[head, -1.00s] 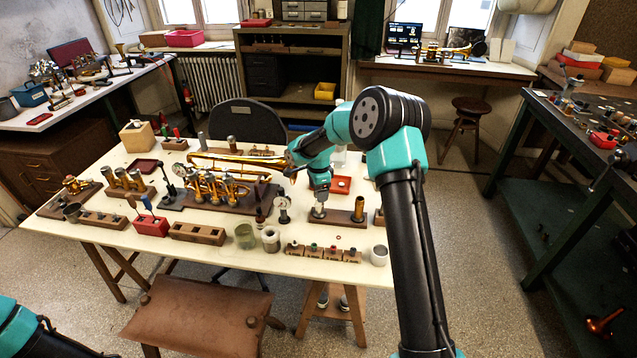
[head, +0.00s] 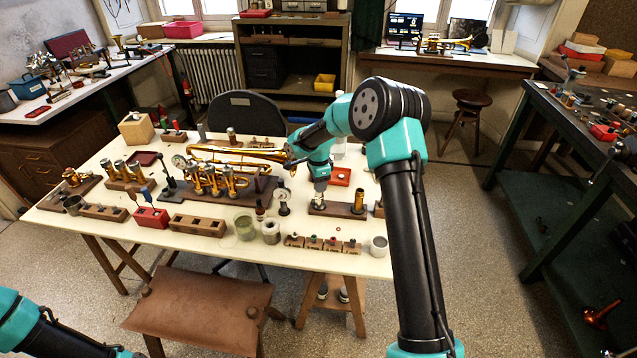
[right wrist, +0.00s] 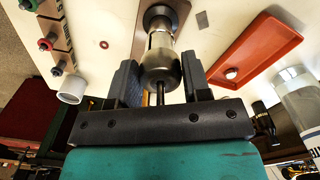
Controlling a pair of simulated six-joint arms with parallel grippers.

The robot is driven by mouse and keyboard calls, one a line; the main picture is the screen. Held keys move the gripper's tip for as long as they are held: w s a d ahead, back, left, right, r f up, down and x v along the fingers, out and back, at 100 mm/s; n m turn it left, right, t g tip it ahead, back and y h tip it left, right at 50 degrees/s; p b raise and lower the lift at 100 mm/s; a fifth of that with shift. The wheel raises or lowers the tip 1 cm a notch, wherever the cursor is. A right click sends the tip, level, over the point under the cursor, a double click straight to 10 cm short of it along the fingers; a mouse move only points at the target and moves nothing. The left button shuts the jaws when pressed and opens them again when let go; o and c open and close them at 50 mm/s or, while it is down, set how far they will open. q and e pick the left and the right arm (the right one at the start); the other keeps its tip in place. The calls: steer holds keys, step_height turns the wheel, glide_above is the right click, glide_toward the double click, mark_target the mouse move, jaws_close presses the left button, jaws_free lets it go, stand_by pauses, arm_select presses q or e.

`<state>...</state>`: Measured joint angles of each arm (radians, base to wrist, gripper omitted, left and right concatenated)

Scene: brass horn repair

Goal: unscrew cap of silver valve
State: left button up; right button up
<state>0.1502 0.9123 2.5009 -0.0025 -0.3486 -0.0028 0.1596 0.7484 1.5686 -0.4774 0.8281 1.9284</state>
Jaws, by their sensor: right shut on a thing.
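The silver valve stands upright in a dark wooden block (head: 338,211) on the right part of the cream bench. In the right wrist view its silver body (right wrist: 160,40) rises from the block and ends in a rounded metal cap (right wrist: 161,72) with a thin dark stem. My right gripper (head: 319,188) is above the block, pointing down. In the right wrist view its two dark fingers (right wrist: 160,80) are on either side of the cap, shut on it. Of my left arm, only links show at the lower left of the head view; its gripper is out of the picture.
A brass valve (head: 359,201) stands on the same block. A labelled wooden rack (head: 320,244) lines the front edge.

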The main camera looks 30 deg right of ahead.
steer(key=shift+c, duration=1.2)
steer(key=n, duration=0.4)
steer(key=shift+r, duration=0.1)
steer(key=shift+n, duration=0.6)
steer(key=n, duration=0.3)
steer(key=shift+r+n, duration=0.1)
steer(key=shift+n, duration=1)
steer(key=shift+d+n, duration=0.1)
steer(key=shift+n, duration=2.5)
